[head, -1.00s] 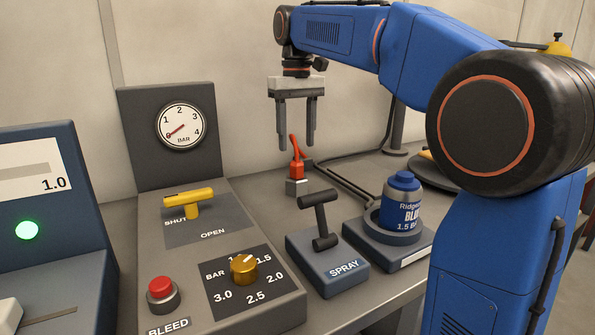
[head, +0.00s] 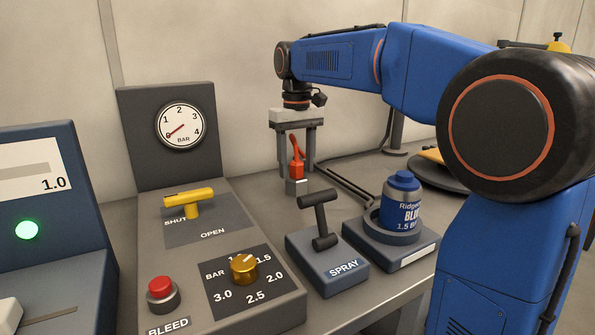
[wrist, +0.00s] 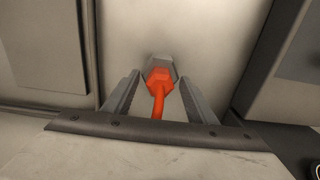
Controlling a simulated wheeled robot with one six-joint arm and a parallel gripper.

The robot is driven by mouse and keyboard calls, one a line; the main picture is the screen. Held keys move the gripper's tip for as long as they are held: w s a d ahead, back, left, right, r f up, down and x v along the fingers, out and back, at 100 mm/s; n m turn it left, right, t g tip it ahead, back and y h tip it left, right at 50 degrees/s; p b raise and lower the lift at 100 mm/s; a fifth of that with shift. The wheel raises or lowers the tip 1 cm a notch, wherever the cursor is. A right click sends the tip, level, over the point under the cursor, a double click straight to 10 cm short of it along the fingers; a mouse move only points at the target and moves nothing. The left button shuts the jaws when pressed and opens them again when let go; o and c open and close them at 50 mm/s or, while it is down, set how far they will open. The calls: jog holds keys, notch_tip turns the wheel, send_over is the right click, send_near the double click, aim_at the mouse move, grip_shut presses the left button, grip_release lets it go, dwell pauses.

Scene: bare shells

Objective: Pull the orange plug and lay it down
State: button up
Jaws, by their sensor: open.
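The orange plug (head: 296,167) stands upright in a small grey socket (head: 297,187) on the bench, behind the spray lever. Its cable bends up from its top. My gripper (head: 296,170) points straight down with its fingers on either side of the plug. In the wrist view the plug (wrist: 160,78) lies between the two open fingers (wrist: 157,92), with a gap on each side. The grey socket (wrist: 160,64) shows just beyond it. The fingers do not appear to touch the plug.
A spray lever box (head: 328,268) stands in front of the plug. A blue can (head: 402,202) sits on a stand to the right. A panel with a yellow handle (head: 189,197) and gauge (head: 180,125) is at left. Dark cables (head: 347,184) lie right of the socket.

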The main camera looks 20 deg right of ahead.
aim_at(297, 161)
dwell(0.8)
grip_shut()
jog(key=shift+r, duration=2.9)
jog(key=shift+r, duration=0.1)
